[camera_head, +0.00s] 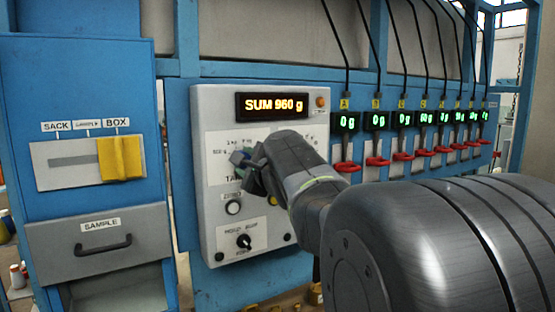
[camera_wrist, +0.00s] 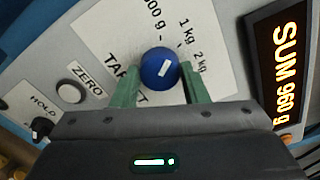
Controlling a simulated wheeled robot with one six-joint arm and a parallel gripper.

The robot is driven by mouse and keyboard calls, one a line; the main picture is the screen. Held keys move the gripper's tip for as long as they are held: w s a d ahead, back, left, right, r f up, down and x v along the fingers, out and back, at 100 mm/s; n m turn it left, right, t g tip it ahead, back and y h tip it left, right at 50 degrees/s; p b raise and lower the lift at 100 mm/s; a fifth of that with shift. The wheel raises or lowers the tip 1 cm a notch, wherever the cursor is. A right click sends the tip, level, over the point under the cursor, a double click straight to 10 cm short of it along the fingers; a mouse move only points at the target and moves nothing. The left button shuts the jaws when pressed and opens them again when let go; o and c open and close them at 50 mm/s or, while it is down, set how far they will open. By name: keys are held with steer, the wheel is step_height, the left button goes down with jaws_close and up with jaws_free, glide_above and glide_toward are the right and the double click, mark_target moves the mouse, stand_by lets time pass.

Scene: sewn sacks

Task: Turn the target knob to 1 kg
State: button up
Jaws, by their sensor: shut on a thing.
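The target knob (camera_wrist: 160,68) is round and blue with a white pointer mark, set on a white label. In the wrist view its mark slants toward the upper right, on the side of the printed 1 kg and 2 kg marks; I cannot tell exactly which one it meets. My gripper (camera_wrist: 158,78) is shut on the knob, with one green finger on each side. In the head view my gripper (camera_head: 247,165) is against the grey control panel (camera_head: 208,205) and hides most of the knob and scale.
The display (camera_head: 273,106) reads SUM 960 g. Below the knob are a ZERO button (camera_head: 233,207) and a black HOLD knob (camera_head: 244,241). A yellow SACK/BOX slider (camera_head: 121,158) sits at BOX. Red levers (camera_head: 347,167) under small displays line the right.

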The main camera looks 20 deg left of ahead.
steer(key=shift+m+p, duration=0.45)
steer(key=shift+m, duration=1.05)
steer(key=o, duration=1)
steer(key=b+v, duration=0.2)
steer(key=v, duration=1.2)
steer(key=shift+a, duration=0.1)
steer(key=p+x, duration=0.2)
steer(key=x, duration=1.1)
steer(key=shift+w+a, duration=0.3)
